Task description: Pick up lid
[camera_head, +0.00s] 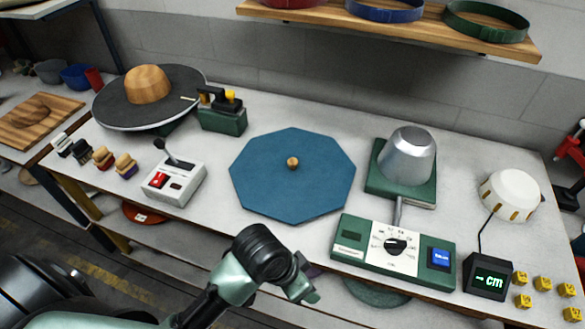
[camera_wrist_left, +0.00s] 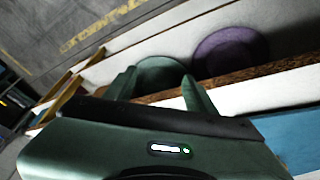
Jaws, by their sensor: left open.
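The lid (camera_head: 262,188) is a flat blue octagonal plate with a small round wooden knob (camera_head: 293,163) at its middle. It lies on the white table in the centre of the head view. A blue corner of it shows at the right edge of the left wrist view (camera_wrist_left: 295,140). My left gripper (camera_head: 311,292) is in front of the table's front edge, below and apart from the lid. In the left wrist view its two fingers (camera_wrist_left: 158,92) are spread, with nothing between them. My right gripper is not in view.
A control panel (camera_head: 350,257) and a metal dome on a green base (camera_head: 408,155) stand right of the lid. A switch box (camera_head: 176,181) stands left of it. A wide grey hat (camera_head: 120,112) is at the back left. A shelf (camera_head: 400,20) overhangs the back.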

